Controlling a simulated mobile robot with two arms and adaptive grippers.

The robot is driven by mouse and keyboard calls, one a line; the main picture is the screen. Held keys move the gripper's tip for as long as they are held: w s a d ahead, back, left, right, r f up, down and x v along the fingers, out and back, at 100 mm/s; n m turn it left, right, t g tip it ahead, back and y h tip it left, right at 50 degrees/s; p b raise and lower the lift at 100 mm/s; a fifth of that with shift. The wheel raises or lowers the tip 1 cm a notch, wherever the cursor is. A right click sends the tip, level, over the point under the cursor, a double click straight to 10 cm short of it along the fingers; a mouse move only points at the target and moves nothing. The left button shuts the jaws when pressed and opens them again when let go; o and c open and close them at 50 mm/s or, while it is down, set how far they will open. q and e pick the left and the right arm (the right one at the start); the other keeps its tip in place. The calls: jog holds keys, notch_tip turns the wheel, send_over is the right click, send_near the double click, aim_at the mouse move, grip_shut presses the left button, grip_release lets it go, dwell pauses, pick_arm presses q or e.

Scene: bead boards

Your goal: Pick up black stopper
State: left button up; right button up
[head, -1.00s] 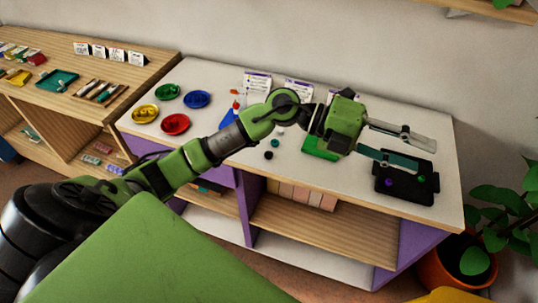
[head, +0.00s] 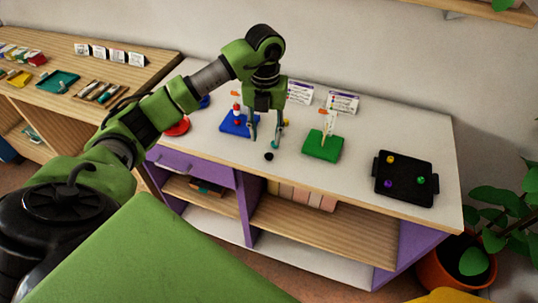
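The black stopper (head: 269,156) is a small dark round piece lying on the white tabletop, in the middle of the head view. My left gripper (head: 264,146) points down just above and behind it in the picture. Its two fingers are apart, with nothing seen between them. The stopper shows slightly below the fingertips, nearer the right finger. I cannot tell how high the fingertips are above the table. My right gripper is not in view.
A blue board (head: 234,124) with a peg and beads stands left of the gripper. A green board (head: 322,146) with an upright peg stands to the right. A black tray (head: 404,180) with coloured beads lies farther right. A red dish (head: 178,127) is partly hidden by my arm.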

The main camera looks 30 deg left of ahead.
aim_at(269, 152)
pick_arm(q)
notch_tip(269, 152, down, 2)
jog(key=shift+f, duration=0.1)
jog(key=shift+d+f+p, duration=0.15)
jog(key=shift+f+p, duration=0.3)
jog(key=f, duration=0.1)
jog(key=f+p, duration=0.1)
jog(key=f, duration=0.1)
jog(key=shift+w+d+f, duration=0.15)
jog(key=shift+d+f, duration=0.1)
jog(key=shift+f, duration=0.55)
jog(key=c, duration=0.8)
